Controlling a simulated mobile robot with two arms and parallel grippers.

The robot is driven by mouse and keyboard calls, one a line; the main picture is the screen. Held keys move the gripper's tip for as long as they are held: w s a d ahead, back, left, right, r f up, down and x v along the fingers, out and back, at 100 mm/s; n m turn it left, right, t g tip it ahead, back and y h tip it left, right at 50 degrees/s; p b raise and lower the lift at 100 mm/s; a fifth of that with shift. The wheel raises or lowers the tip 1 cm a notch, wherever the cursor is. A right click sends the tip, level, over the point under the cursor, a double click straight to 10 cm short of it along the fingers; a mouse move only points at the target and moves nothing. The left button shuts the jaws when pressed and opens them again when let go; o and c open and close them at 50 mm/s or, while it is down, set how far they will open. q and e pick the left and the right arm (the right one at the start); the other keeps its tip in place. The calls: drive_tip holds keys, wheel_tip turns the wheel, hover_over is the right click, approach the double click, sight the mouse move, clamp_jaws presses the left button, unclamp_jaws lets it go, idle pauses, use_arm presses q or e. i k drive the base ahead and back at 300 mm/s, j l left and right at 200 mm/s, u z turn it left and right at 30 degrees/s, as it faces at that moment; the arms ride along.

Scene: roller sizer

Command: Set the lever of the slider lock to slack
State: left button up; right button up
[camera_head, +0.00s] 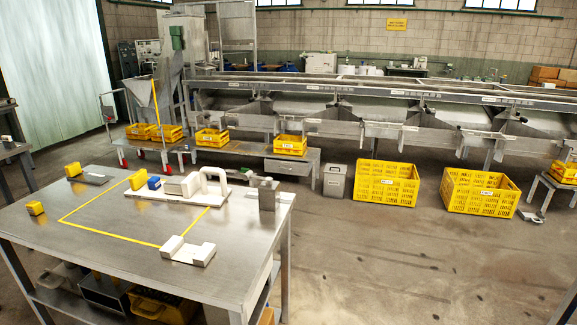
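A steel table (120,255) stands at the left front. On its far side lies a white fixture (150,194) with a flat base, a pale block and an arched white handle (216,175). A blue block (154,183) and a yellow block (138,179) sit at its left end. A white notched block (188,251) lies near the table's front edge. A grey upright piece (267,197) stands near the right edge. I cannot tell which of these is the slider lock, and no lever position can be made out. Neither gripper is in view.
A yellow line marks a rectangle on the tabletop. Small yellow blocks (35,208) (73,169) lie at the left. Beyond are a long sizer machine (350,90), yellow crates (384,183) (478,193) and a grey bin (335,181). The floor right of the table is clear.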

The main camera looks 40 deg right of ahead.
sight(250, 174)
drive_tip(key=i+j+z, duration=0.5)
drive_tip(key=z, duration=0.2)
drive_tip(key=i+j+z, duration=0.15)
drive_tip(key=j+z, duration=0.2)
drive_tip(key=i+j+z, duration=0.1)
drive_tip(key=j+z, duration=0.25)
drive_tip(key=i+j+z, duration=0.1)
drive_tip(key=j+z, duration=0.25)
drive_tip(key=j, duration=0.15)
